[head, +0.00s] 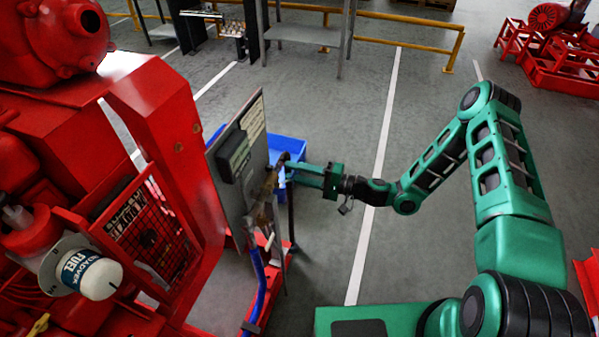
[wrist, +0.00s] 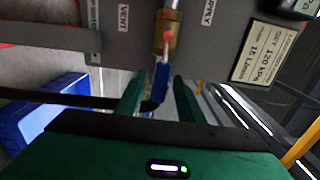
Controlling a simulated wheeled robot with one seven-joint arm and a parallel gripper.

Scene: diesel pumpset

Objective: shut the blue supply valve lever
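The blue supply valve lever (wrist: 161,80) shows in the wrist view, hanging below a brass valve body (wrist: 167,35) on the grey panel (wrist: 130,25). A "SUPPLY" label is partly visible beside the valve. My gripper (wrist: 158,88) is open, with its two green fingers on either side of the lever in this view. Gaps show between lever and fingers; I cannot tell how deep the lever sits between them. In the head view my gripper (head: 287,171) is at the right side of the panel (head: 232,165), and the lever is not clearly visible.
A black hose crosses left of the lever in the wrist view. A blue bin (head: 288,148) stands behind the panel, and a blue hose (head: 256,285) hangs below it. The red pumpset (head: 165,120) fills the left. Floor to the right is mostly clear.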

